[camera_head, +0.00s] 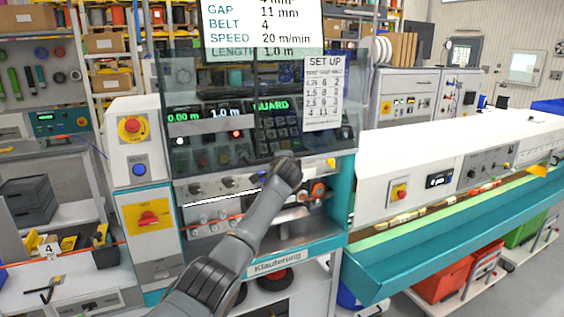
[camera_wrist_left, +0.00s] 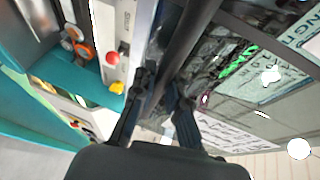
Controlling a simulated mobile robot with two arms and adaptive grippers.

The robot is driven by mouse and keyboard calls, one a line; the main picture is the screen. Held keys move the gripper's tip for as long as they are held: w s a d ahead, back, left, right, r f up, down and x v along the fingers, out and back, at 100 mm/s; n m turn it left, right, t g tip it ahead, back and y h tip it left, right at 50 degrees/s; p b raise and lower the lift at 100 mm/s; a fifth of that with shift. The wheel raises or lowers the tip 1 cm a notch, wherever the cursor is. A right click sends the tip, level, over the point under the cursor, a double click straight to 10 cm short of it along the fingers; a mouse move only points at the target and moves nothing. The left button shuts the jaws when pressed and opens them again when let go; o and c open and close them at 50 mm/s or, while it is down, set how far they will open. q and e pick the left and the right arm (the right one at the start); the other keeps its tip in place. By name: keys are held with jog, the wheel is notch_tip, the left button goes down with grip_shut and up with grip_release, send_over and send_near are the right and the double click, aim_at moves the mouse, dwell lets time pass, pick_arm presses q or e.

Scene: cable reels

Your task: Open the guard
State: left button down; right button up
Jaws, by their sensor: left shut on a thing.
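The guard (camera_head: 215,85) is a tinted see-through panel in front of the machine's controls. A green GUARD readout (camera_head: 270,105) shows behind it. My left gripper (camera_head: 287,168) is at the guard's lower right part, its fingers mostly hidden by my wrist in the head view. In the left wrist view my left gripper (camera_wrist_left: 158,95) has its fingers on either side of a dark bar (camera_wrist_left: 186,38), apparently the guard's handle, and is shut on it. My right gripper is in neither view.
A red emergency button (camera_head: 131,125) is on the white column to the left. Orange-and-grey rollers (camera_head: 317,189) sit below the guard. A teal trough (camera_head: 450,240) runs off to the right. A SET UP card (camera_head: 323,93) hangs at the guard's right side.

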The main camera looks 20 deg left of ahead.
pick_arm(q)
jog(key=c, duration=1.4)
grip_release()
jog(key=shift+o, duration=0.3)
jog(key=shift+s, duration=0.1)
jog(key=v, duration=1.1)
jog(key=shift+s+d, duration=0.2)
jog(key=shift+s, duration=0.15)
